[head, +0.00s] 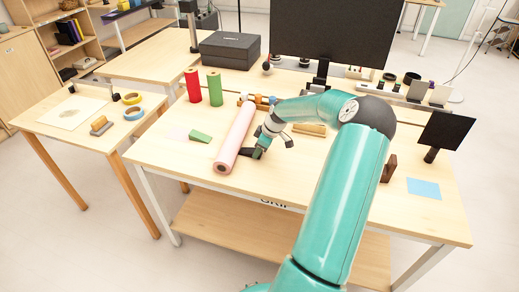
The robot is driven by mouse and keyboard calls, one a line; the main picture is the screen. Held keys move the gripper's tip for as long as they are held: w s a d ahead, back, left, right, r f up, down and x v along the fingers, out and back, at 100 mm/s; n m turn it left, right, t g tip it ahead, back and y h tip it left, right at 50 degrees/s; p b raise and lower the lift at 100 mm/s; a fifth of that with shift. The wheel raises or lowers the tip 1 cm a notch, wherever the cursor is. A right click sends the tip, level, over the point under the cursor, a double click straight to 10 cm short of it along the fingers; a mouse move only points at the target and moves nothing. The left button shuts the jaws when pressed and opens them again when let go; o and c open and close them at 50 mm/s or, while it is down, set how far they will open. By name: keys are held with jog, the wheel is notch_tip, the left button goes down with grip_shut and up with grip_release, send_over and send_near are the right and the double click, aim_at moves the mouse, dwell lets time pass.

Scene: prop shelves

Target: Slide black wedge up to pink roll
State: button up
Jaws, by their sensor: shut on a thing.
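The pink roll (234,140) lies on its side on the wooden table, running from near the front edge back toward the middle. My gripper (258,151) is low at the table, just right of the roll. It is shut on the black wedge (246,152), a small dark shape beside the roll's right side. The gripper partly covers the wedge, and I cannot tell whether the wedge touches the roll.
A green wedge (200,136) lies left of the roll. A red roll (193,85) and a green roll (215,89) stand upright behind. A wooden block (310,129) lies right of my gripper. A large monitor (333,32) stands at the back.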

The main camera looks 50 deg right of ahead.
jog(key=shift+w+a, duration=0.25)
jog(key=shift+a, duration=0.1)
dwell(0.6)
jog(key=o, duration=1)
jog(key=shift+c, duration=0.2)
jog(key=shift+r, duration=0.1)
jog(key=v, duration=1.3)
jog(key=shift+r, duration=0.3)
jog(key=shift+s, duration=0.15)
jog(key=w+a+r+g+h, duration=0.15)
jog(key=a+r, duration=0.25)
jog(key=a, duration=0.9)
jog(key=w+a+r+g+h, duration=0.15)
jog(key=a+r, duration=0.35)
jog(key=a, duration=0.8)
jog(key=s+a+r+m+t, duration=0.2)
jog(key=s+a, duration=0.6)
jog(key=a, duration=0.2)
jog(key=s+a+r+m+t+y, duration=0.1)
jog(key=s+a+r+m+t, duration=0.1)
jog(key=s+a, duration=0.6)
jog(key=shift+s+a+r, duration=0.35)
jog(key=shift+a+r, duration=0.3)
jog(key=shift+a, duration=0.3)
